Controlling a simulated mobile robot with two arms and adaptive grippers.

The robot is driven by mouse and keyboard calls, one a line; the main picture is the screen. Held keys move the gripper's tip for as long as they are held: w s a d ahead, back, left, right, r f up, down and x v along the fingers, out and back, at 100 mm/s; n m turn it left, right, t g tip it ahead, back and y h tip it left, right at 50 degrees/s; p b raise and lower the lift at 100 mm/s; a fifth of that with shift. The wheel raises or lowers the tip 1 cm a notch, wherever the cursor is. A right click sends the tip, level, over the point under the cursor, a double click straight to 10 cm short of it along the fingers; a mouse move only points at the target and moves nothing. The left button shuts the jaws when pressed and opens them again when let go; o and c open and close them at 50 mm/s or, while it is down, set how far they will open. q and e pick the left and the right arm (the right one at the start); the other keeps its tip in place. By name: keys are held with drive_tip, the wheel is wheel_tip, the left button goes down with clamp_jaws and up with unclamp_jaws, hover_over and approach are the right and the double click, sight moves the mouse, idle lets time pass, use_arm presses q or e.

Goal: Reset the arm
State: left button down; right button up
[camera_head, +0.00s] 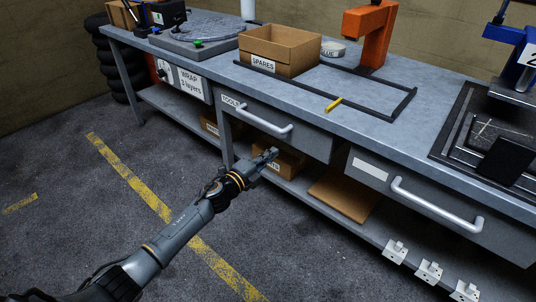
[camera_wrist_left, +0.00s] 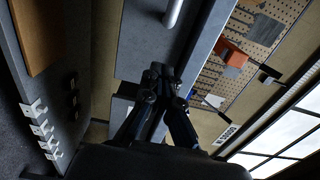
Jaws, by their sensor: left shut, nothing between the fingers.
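My left arm comes in from the lower left in the head view, stretched toward the workbench. Its gripper (camera_head: 268,156) is shut and empty, in front of the bench below the drawer marked TOOLS (camera_head: 285,128). In the head view it overlaps a cardboard box (camera_head: 290,164) on the lower shelf; I cannot tell how far apart they are. In the left wrist view the gripper's fingers (camera_wrist_left: 156,72) are together, with nothing between them. My right gripper is in neither view.
The grey bench (camera_head: 345,87) carries a SPARES box (camera_head: 280,49), an orange stand (camera_head: 368,36) and a yellow piece (camera_head: 334,104). A second drawer (camera_head: 430,198) has a long handle. White sockets (camera_head: 429,272) line the lower shelf. The floor (camera_head: 70,220) at left is clear.

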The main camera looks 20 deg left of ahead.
use_arm(q)
drive_tip(key=s+a+f+n+g+y, duration=0.3)
drive_tip(key=s+f+n+g+y, duration=0.4)
drive_tip(key=s+f+n, duration=1.05)
drive_tip(key=s+d+f+n+g+p, duration=0.1)
drive_tip(key=s+f+g+p, duration=0.2)
drive_tip(key=s+f, duration=0.5)
drive_tip(key=s+d+f+n+g+p, duration=0.1)
drive_tip(key=s+f+g+p, duration=0.15)
drive_tip(key=s, duration=0.95)
drive_tip(key=s+d+f+n+g+p, duration=0.1)
drive_tip(key=s+f+g+p, duration=0.15)
drive_tip(key=s+f, duration=0.6)
drive_tip(key=s+a+r+p, duration=0.1)
drive_tip(key=s+a+p, duration=0.2)
drive_tip(key=s+p, duration=0.6)
drive_tip(key=s, duration=0.6)
drive_tip(key=shift+s+g+p, duration=0.3)
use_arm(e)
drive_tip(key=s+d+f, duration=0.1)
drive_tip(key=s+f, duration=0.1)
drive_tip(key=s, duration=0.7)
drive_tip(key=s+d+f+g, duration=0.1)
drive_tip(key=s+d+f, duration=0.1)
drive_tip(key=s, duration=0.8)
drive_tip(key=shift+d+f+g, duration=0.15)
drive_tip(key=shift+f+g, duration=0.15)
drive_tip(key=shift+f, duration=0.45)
